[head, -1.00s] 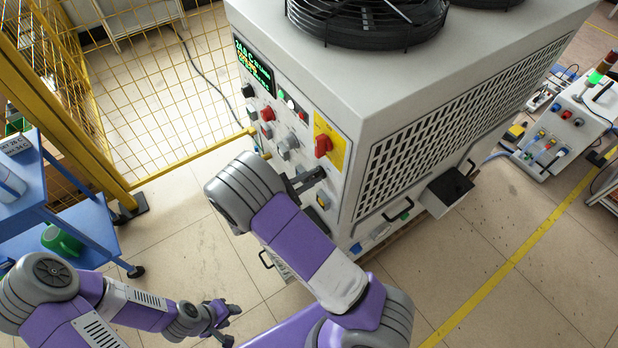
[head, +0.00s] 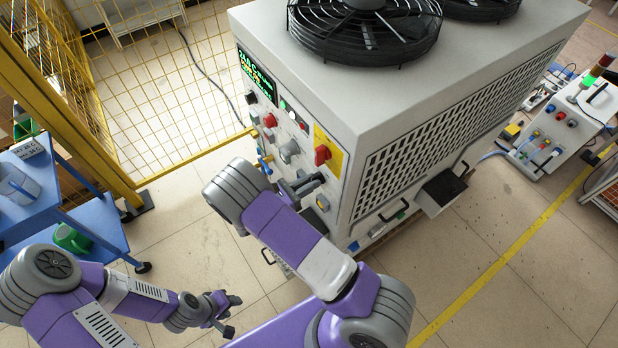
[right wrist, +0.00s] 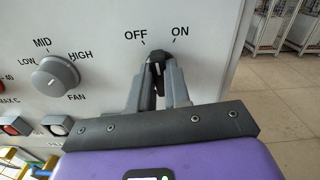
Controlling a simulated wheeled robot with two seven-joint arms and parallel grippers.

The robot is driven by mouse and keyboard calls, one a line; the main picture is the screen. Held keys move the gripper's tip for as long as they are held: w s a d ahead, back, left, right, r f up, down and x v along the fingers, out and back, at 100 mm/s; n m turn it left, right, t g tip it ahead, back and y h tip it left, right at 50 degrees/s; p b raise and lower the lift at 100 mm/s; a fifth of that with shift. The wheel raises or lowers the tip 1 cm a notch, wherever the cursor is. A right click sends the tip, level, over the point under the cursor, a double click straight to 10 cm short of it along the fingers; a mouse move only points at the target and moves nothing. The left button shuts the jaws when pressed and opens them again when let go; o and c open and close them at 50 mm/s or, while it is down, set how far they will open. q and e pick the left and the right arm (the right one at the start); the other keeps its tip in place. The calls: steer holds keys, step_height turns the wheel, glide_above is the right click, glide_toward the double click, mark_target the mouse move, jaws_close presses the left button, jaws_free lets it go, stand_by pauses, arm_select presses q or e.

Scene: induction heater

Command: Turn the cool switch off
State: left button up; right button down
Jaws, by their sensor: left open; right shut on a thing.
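The switch (right wrist: 157,58) is a dark knob between OFF and ON labels on the pale panel in the right wrist view. Its name label is hidden. My right gripper (right wrist: 157,76) is shut on this knob, one finger on each side. The knob looks nearly upright, and I cannot tell exactly which label it points to. In the head view the right gripper (head: 306,186) is at the lower front panel of the big grey machine (head: 375,120), partly hidden by my arm. My left gripper (head: 229,314) is open and empty above the floor, away from the machine.
A grey fan knob (right wrist: 55,77) is left of the switch, with push buttons below it. A red rotary switch (head: 321,155) on a yellow plate is nearby. A blue cart (head: 85,222) and a yellow mesh fence (head: 165,100) stand to the left. The floor in front is clear.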

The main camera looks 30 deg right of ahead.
steer(key=shift+w+n+p, duration=0.1)
steer(key=shift+n+p, duration=1.05)
steer(key=shift+n, duration=1.15)
steer(key=c, duration=1.1)
jaws_free()
steer(key=a, duration=0.7)
steer(key=shift+s+a, duration=0.3)
steer(key=shift+a, duration=0.05)
steer(key=shift+f, duration=0.1)
